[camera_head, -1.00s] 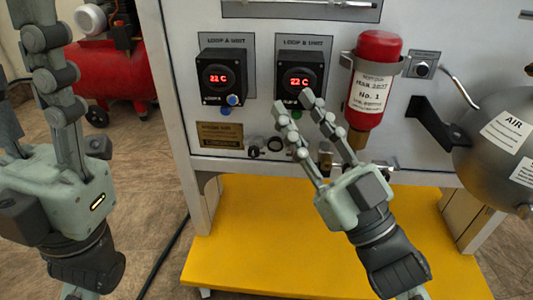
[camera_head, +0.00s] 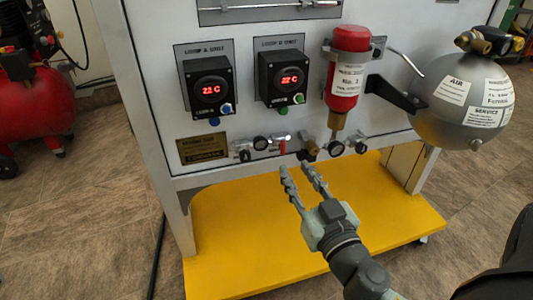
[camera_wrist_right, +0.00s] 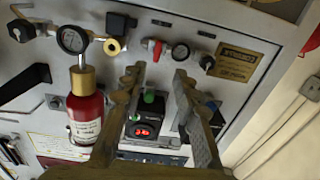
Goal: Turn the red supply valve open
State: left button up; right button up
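In the right wrist view the red handle lies beyond and between the fingertips (camera_wrist_right: 159,76), apart from both. My left gripper is not in view.
Near the valve are a brass fitting (camera_head: 308,147), gauges (camera_head: 261,143) and a red cylinder (camera_head: 348,75). Two black controllers (camera_head: 208,88) sit above. A grey AIR tank (camera_head: 460,105) is at right.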

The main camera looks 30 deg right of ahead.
aim_at(284, 148)
jog(key=shift+h, duration=0.3)
jog(key=shift+p+x, duration=0.65)
jog(key=shift+x, duration=3.15)
jog(key=shift+d+f, duration=0.15)
jog(key=shift+d, duration=0.05)
grip_shut()
